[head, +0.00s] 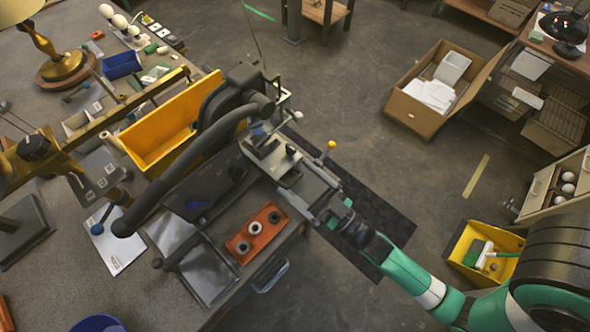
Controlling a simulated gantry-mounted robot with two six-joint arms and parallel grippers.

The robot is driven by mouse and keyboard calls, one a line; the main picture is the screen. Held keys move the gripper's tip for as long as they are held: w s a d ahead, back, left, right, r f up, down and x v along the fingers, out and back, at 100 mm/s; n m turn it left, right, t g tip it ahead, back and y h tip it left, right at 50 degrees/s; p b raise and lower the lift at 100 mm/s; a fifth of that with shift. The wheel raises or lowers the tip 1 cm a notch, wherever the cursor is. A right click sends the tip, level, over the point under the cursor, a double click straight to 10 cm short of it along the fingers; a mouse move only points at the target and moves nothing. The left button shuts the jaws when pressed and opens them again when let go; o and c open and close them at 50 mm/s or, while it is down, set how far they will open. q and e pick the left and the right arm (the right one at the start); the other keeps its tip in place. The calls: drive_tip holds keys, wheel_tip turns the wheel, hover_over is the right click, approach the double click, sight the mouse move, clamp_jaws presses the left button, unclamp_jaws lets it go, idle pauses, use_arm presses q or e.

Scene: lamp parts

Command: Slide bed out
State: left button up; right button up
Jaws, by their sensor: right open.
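A dark bench machine (235,130) stands at the right edge of the workbench, with a thick black curved tube over it. Its light grey metal bed (268,158) shows on the right side of the machine, with small fittings on top. A thin lever with a yellow knob (331,145) sticks up beside the bed. My left gripper is not in view.
A yellow bin (165,135) sits behind the machine. An orange tray (257,232) with round parts lies in front of it. A cardboard box (412,105) and a yellow crate (462,262) stand on the floor. The floor right of the bench is mostly clear.

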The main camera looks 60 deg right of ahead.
sight(297, 182)
drive_tip(key=s+f+m+g+h, duration=0.1)
drive_tip(key=s+f+g, duration=0.2)
drive_tip(key=s+f, duration=0.5)
drive_tip(key=w+d, duration=0.1)
drive_tip(key=w, duration=0.6)
drive_tip(key=w+d, duration=0.1)
drive_tip(key=w, duration=0.3)
drive_tip(key=shift+w+d+f, duration=0.1)
drive_tip(key=shift+w+d, duration=0.05)
drive_tip(key=shift+d, duration=0.15)
clamp_jaws()
